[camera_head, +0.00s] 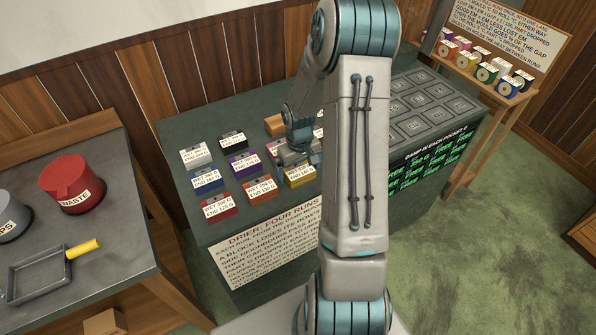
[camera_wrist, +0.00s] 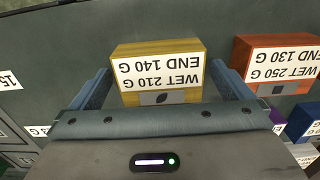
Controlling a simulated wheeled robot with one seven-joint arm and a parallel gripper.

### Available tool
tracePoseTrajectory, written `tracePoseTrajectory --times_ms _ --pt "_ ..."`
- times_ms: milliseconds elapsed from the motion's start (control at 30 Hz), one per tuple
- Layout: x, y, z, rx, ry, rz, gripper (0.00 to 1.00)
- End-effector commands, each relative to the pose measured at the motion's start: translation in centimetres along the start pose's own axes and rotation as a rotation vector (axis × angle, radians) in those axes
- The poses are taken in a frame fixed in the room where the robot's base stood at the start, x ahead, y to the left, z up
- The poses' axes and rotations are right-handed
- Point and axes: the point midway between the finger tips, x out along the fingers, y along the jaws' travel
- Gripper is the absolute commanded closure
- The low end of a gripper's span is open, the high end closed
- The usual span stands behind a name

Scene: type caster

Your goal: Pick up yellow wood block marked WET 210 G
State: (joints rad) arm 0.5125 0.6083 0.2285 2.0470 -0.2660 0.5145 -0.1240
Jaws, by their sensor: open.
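The yellow wood block (camera_wrist: 155,52) has a white label reading WET 210 G, END 140 G, upside down in the wrist view. In the head view the yellow block (camera_head: 300,181) stands at the front right of the rows of blocks on the dark green bench. My gripper (camera_wrist: 160,72) is open, with one finger on each side of the block's near part. Whether either finger touches it I cannot tell. In the head view my gripper (camera_head: 298,160) is low, just behind and over the yellow block, and my arm covers the area to its right.
An orange block (camera_wrist: 275,60) marked WET 250 G stands close to the yellow one, beside my finger. Red (camera_head: 221,206), blue (camera_head: 207,188) and purple (camera_head: 243,172) blocks stand in rows nearby. A drier with numbered pockets (camera_head: 415,100) is at right.

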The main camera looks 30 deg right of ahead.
Motion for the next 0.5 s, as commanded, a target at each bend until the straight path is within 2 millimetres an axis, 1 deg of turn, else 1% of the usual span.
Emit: tracePoseTrajectory --times_ms 100,267,300,367,400,467,500 --pt "0.4 -0.01 0.0 0.0 0.001 0.0 0.0" --pt "0.43 0.0 -0.01 -0.001 0.001 0.0 0.0" --pt "0.42 0.0 -0.01 -0.001 0.001 0.0 0.03" --pt "0.42 0.0 -0.01 -0.001 0.001 0.0 0.19" --pt "0.41 0.0 -0.01 -0.001 0.001 0.0 0.31" --pt "0.41 0.0 -0.01 -0.001 0.001 0.0 0.47" --pt "0.4 0.0 -0.01 -0.001 0.001 0.0 0.48"
